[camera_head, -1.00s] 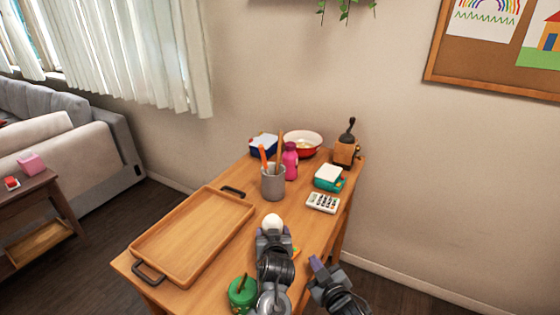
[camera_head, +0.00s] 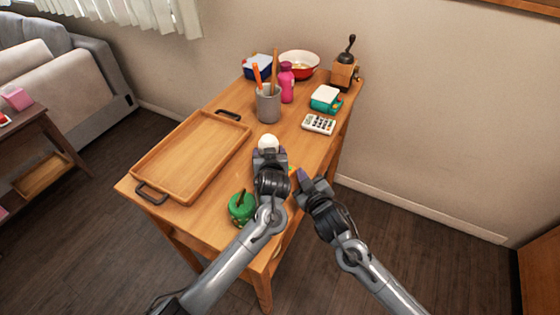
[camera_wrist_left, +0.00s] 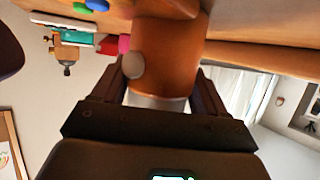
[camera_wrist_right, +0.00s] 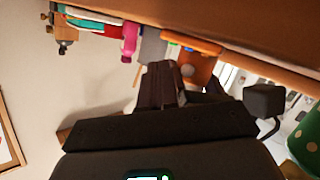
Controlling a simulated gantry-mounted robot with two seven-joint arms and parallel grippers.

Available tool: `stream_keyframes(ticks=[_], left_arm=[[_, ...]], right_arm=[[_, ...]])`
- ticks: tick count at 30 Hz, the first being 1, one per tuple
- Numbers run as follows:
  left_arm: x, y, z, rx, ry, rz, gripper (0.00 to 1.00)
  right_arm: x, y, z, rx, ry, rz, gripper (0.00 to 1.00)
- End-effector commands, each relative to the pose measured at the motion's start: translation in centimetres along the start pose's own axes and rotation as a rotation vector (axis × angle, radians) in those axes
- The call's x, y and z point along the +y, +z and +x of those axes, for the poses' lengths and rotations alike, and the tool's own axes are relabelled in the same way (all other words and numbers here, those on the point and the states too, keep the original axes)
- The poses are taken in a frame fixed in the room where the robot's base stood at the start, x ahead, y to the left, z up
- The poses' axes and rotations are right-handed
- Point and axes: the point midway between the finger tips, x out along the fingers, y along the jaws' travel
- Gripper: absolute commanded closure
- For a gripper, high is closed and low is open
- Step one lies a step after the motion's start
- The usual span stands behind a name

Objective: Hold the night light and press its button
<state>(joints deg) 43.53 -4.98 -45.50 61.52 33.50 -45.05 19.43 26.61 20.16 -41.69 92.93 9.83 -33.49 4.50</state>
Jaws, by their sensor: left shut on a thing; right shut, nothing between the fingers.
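The night light has a white dome (camera_head: 268,142) that shows just beyond my left gripper (camera_head: 268,157) in the head view. In the left wrist view its orange-brown body (camera_wrist_left: 178,55) is between the fingers, with a round grey button (camera_wrist_left: 133,65) on its side. My left gripper is shut on the night light. My right gripper (camera_head: 304,177) is shut and empty, to the right of the left gripper and apart from it. In the right wrist view its closed fingers (camera_wrist_right: 160,82) point toward the orange body (camera_wrist_right: 199,68), with a gap I cannot judge.
A wooden tray (camera_head: 190,157) lies left of the grippers. A green jar (camera_head: 242,208) stands near the front. A grey utensil cup (camera_head: 268,106), pink bottle (camera_head: 287,85), calculator (camera_head: 319,124), teal-and-white box (camera_head: 326,98), bowl (camera_head: 299,64) and grinder (camera_head: 344,70) are farther back.

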Motion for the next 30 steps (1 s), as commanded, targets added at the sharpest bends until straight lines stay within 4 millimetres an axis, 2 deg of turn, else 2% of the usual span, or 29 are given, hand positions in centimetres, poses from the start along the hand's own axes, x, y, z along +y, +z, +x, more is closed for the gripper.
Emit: stream_keyframes(ticks=[1, 12, 30], left_arm=[[-0.1, 0.6, 0.1, -0.011, -0.004, 0.005, 0.61], [-0.1, 0.6, 0.1, -0.010, -0.003, 0.005, 0.61], [-0.1, 0.6, 0.1, -0.009, -0.003, 0.005, 0.61]], right_arm=[[-0.3, -0.3, 0.6, 0.001, 0.000, 0.000, 1.00], [-1.6, -1.6, 2.9, 0.000, -0.001, -0.001, 1.00], [-1.8, -1.8, 3.2, 0.000, -0.001, -0.001, 1.00]])
